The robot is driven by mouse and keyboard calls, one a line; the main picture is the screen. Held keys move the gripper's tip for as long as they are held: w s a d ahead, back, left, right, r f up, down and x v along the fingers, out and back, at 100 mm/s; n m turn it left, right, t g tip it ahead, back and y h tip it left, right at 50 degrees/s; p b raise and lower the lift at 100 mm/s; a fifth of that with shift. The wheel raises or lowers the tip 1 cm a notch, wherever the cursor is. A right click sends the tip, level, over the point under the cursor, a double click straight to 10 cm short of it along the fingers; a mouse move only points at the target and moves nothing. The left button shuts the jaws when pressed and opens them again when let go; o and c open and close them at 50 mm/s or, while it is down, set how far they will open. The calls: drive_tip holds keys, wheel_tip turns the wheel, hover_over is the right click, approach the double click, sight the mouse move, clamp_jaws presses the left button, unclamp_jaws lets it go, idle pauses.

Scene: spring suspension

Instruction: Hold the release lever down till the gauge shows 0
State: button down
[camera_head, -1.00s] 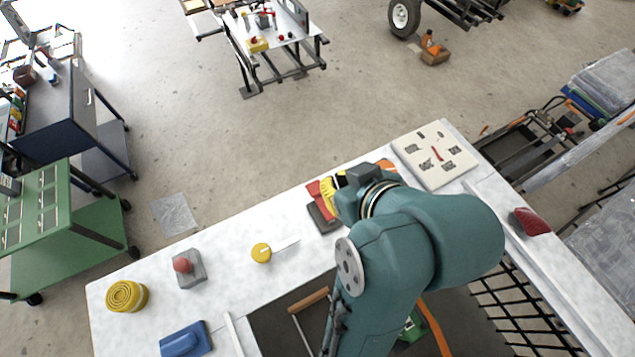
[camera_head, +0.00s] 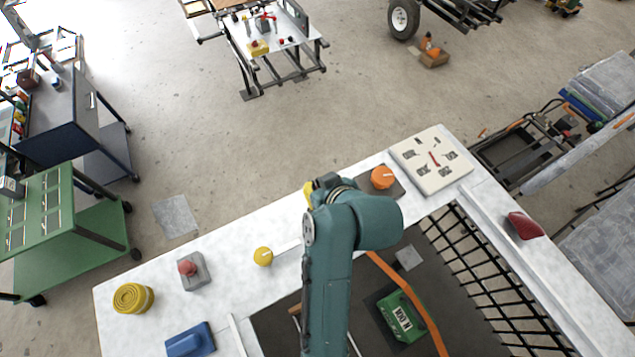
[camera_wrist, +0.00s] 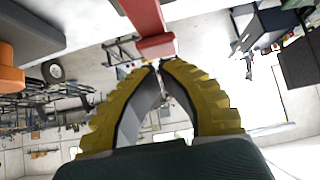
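A red lever (camera_wrist: 152,28) with a wider block at its end shows in the wrist view, beyond my fingertips. My gripper (camera_wrist: 163,66) has its yellow ribbed fingers drawn together at the tips, with the lever's end right at them; whether they touch cannot be told. In the head view, only a bit of my gripper's yellow (camera_head: 308,192) shows beside the wrist, and my arm hides the lever. A cream panel (camera_head: 445,176) with a red mark and several dark patches lies at the table's far right; I cannot read a value on it.
An orange knob (camera_head: 382,177) on a dark plate stands right of my wrist. Left of my arm are a yellow knob (camera_head: 263,256), a red button on a grey box (camera_head: 198,277), a yellow coil (camera_head: 133,298) and a blue block (camera_head: 188,341). A green case (camera_head: 388,322) lies at the front.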

drive_tip(key=shift+f, duration=0.15)
drive_tip(key=shift+w+a+f, duration=0.1)
drive_tip(key=shift+w+f, duration=0.1)
drive_tip(key=shift+f, duration=0.3)
drive_tip(key=shift+w+a+f, duration=0.1)
drive_tip(key=shift+w+f, duration=0.1)
drive_tip(key=shift+f, duration=0.25)
idle(1.4)
idle(0.9)
drive_tip(key=shift+r+p, duration=0.8)
drive_tip(key=shift+p, duration=0.1)
